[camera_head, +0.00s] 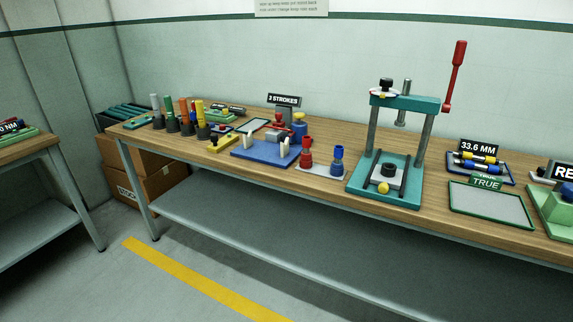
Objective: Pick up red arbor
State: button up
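A red upright spool-like piece (307,152), which looks like the red arbor, stands on a grey plate (322,170) near the front edge of the bench. A similar blue piece (338,160) stands just right of it on the same plate. The red piece is upright, with a narrower neck and a wider base. A blue fixture board (262,150) with pale posts is close on its left, and a teal press is on its right. My gripper is not in view.
The teal arbor press (413,197) with a red lever (454,75) rises tall right of the pieces. Several coloured handles in dark cups (203,131) stand left. A green-rimmed tray (490,207) lies right. Floor before the wooden bench (445,222) is clear, with a yellow stripe (200,280).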

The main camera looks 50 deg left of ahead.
aim_at(306, 155)
jog(key=u, duration=0.15)
jog(key=k, duration=0.1)
jog(key=u, duration=0.95)
jog(key=i, duration=1.5)
jog(key=z, duration=0.05)
